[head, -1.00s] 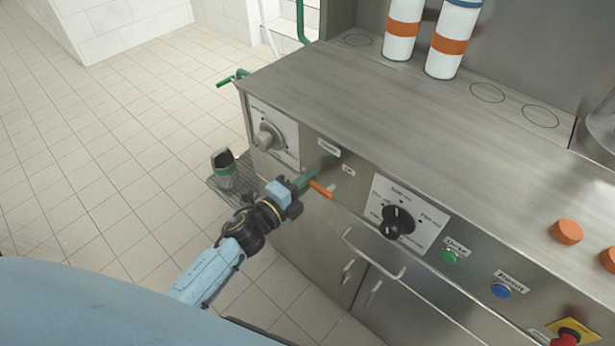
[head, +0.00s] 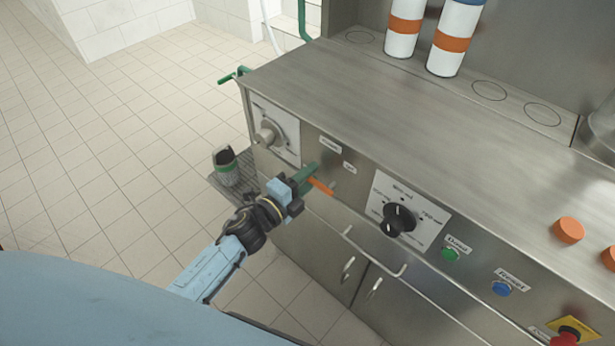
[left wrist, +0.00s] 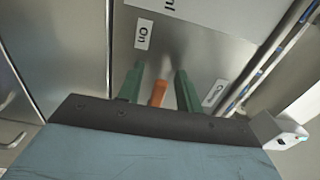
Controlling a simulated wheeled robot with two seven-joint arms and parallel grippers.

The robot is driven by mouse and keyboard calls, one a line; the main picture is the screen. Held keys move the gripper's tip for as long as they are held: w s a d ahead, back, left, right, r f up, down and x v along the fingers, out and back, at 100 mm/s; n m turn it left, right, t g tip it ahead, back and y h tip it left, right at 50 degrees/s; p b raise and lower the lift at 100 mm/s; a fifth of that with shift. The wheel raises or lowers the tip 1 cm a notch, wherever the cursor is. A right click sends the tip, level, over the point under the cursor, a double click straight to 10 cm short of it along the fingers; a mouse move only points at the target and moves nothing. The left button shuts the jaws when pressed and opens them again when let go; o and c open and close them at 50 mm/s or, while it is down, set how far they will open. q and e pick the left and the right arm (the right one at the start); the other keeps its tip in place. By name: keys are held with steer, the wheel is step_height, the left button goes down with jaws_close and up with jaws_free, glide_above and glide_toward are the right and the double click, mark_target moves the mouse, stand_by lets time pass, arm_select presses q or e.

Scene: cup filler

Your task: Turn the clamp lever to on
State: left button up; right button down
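The clamp lever (head: 320,186) is a short orange handle on the steel front panel, below two small white labels. In the left wrist view the orange lever (left wrist: 158,93) stands between the two green fingers of my left gripper (left wrist: 160,86), with a gap on each side. My left gripper also shows in the head view (head: 308,178), at the panel around the lever. It is open. The "On" label (left wrist: 143,35) is up and left of the lever in the wrist view. Another label (left wrist: 215,93), hard to read, is on the right. My right gripper is not in view.
A grey dial (head: 268,135) is on the panel to the left. A black selector knob (head: 398,219) is to the right, then green (head: 450,254) and blue (head: 501,288) buttons. A bar handle (head: 375,255) sticks out below. Tiled floor on the left is mostly free.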

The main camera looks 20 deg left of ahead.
arm_select(q)
steer(key=shift+s, duration=0.1)
steer(key=v, duration=1.3)
steer(key=shift+s, duration=0.1)
steer(key=s+a+f+n+g+y, duration=0.1)
steer(key=s+f+n+g+y, duration=0.2)
steer(key=f, duration=0.6)
steer(key=s+a+f+n+g, duration=0.1)
steer(key=s+f+n+g, duration=0.15)
steer(key=f+n, duration=0.4)
steer(key=s+a+f+n+g+y, duration=0.2)
steer(key=s+f, duration=0.2)
steer(key=f, duration=0.7)
steer(key=s+f+n+g, duration=0.4)
steer(key=s+f, duration=0.2)
steer(key=s, duration=0.5)
steer(key=s+f+n+g+y, duration=0.1)
steer(key=s+f+n+g, duration=0.2)
steer(key=s+f, duration=0.4)
steer(key=s+a+g, duration=0.1)
steer(key=s, duration=0.3)
steer(key=shift+s+n+y, duration=0.3)
steer(key=shift+s+n, duration=0.05)
steer(key=shift+s, duration=0.05)
steer(key=shift+f+g, duration=0.1)
steer(key=shift+g, duration=0.15)
